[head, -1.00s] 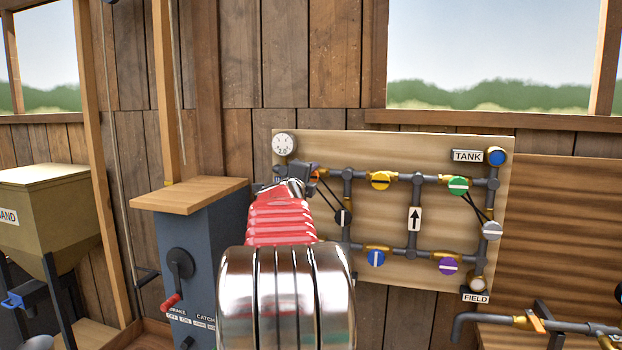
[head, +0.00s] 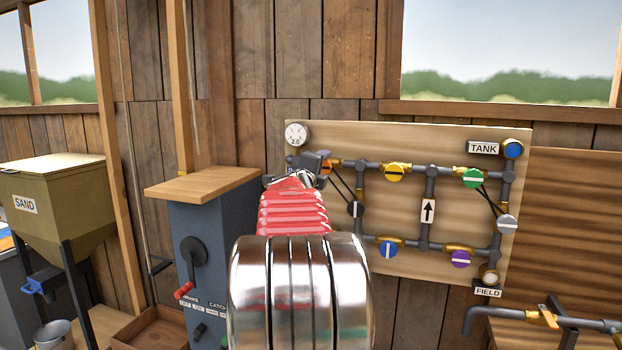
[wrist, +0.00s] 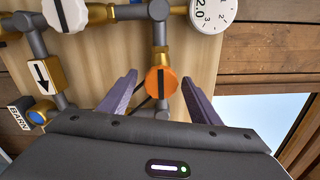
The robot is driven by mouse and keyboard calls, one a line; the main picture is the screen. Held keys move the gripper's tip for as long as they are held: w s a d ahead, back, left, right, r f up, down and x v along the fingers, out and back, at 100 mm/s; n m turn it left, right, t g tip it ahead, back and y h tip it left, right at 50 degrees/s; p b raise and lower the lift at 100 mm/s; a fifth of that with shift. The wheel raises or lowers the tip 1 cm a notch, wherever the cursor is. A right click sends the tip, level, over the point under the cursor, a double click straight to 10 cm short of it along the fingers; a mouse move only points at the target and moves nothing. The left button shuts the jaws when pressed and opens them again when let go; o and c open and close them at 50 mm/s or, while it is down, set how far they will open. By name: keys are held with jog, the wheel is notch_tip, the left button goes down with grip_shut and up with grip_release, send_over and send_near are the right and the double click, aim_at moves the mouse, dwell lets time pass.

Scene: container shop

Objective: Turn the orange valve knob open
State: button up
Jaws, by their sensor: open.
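The bar runs along the vertical pipe in that picture. My gripper (wrist: 162,80) is open, with one finger on each side of the knob and visible gaps between. I cannot tell how deep the fingers reach around it. In the head view only part of the orange knob (head: 326,167) shows beside my gripper (head: 312,163); my arm hides the rest.
The wooden pipe board (head: 405,265) carries yellow (head: 394,173), green (head: 472,178), blue (head: 388,249) and purple (head: 460,259) knobs. A dial gauge (head: 296,134) sits at its upper left. A grey lever cabinet (head: 225,215) stands left of my arm.

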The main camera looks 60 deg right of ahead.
jog(key=s+a, duration=0.2)
jog(key=a, duration=1)
jog(key=shift+a, duration=0.15)
jog(key=shift+f, duration=0.1)
dwell(0.3)
